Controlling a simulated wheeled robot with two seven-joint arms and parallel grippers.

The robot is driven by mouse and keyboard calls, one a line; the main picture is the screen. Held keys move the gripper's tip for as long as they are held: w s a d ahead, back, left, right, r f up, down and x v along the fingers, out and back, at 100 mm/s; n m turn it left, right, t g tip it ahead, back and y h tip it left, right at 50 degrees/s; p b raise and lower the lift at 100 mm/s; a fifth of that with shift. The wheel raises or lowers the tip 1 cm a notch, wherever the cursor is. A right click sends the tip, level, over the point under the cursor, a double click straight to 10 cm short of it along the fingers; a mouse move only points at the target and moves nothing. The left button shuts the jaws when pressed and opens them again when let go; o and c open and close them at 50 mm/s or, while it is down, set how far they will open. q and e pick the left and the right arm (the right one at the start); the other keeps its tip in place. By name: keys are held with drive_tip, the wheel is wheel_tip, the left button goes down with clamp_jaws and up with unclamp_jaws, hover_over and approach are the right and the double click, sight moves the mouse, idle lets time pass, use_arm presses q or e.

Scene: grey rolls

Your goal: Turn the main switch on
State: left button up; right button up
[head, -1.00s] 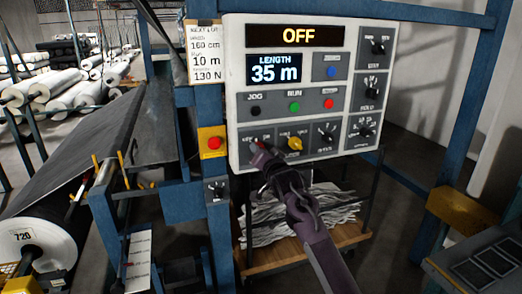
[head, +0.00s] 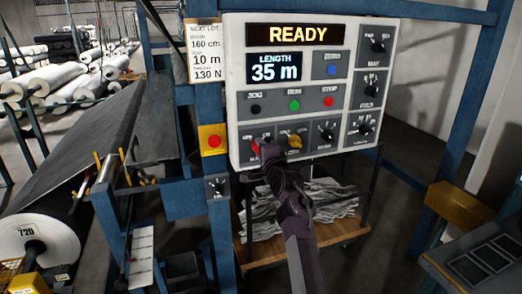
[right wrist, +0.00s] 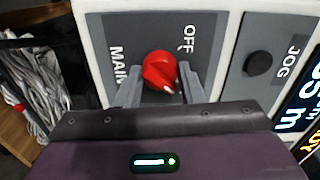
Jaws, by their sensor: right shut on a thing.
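The main switch is a red rotary knob (right wrist: 160,70) on a grey plate marked MAIN and OFF in the right wrist view. In the head view the red knob (head: 256,148) is at the lower left of the white control panel (head: 237,100), partly hidden by my gripper. My right gripper (right wrist: 160,85) is shut on the knob, a finger on either side. It also shows in the head view (head: 266,153). A white mark shows on the knob's near edge in the wrist view. The panel's top display (head: 298,34) reads READY. My left gripper is not in view.
A yellow knob (head: 294,142) sits close right of the red one. JOG (head: 255,109), RUN (head: 294,105) and STOP (head: 328,102) buttons are above. A red button on a yellow box (head: 213,141) is left of the panel. A dark fabric roll (head: 45,240) lies at the left.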

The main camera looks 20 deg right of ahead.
drive_tip(key=shift+f+m, duration=0.1)
drive_tip(key=shift+m, duration=0.4)
drive_tip(key=o, duration=1)
drive_tip(key=shift+s, duration=0.1)
